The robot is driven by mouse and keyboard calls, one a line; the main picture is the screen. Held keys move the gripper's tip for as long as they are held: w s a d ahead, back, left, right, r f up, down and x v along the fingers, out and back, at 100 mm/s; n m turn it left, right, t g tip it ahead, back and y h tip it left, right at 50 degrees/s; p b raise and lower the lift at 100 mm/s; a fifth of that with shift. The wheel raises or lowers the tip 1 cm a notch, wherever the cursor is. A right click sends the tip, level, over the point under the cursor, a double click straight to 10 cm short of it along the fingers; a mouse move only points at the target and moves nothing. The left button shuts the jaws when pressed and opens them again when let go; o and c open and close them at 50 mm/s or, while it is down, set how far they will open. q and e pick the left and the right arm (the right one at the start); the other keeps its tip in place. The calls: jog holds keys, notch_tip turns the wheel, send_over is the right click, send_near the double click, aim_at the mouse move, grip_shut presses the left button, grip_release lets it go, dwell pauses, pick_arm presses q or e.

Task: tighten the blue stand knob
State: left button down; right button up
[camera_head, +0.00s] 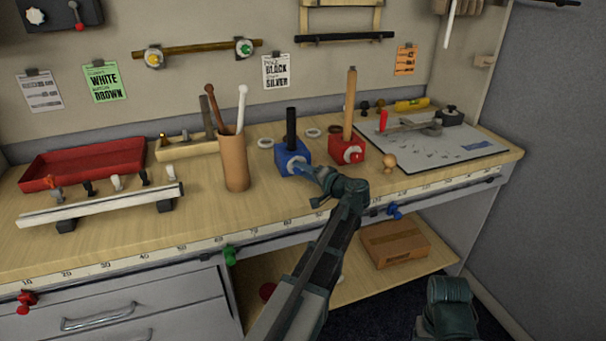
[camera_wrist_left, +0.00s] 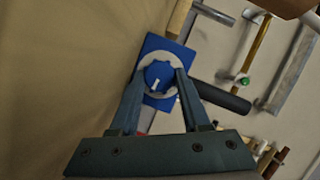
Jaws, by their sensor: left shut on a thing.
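The blue stand (camera_head: 287,154) is a small blue block on the wooden bench, with an upright black rod (camera_head: 291,126) in it. Its front has a pale ring around the blue stand knob (camera_wrist_left: 158,77), which has a white pointer line. My left gripper (camera_head: 309,170) reaches the stand's front from the lower right. In the left wrist view its two fingers (camera_wrist_left: 159,76) are on either side of the knob and shut on it. In the head view the gripper partly covers the knob. My right gripper does not show.
A red stand (camera_head: 347,150) with a wooden rod is close on the right. A brown cup (camera_head: 233,162) with sticks stands to the left. A wooden ball-topped piece (camera_head: 389,161) and a grey board (camera_head: 440,146) lie further right. Loose rings lie behind the stands.

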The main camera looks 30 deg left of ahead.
pick_arm(q)
jog(key=shift+f+m, duration=0.1)
jog(key=shift+m, duration=0.2)
dwell(0.4)
jog(key=shift+c, duration=1.9)
grip_release()
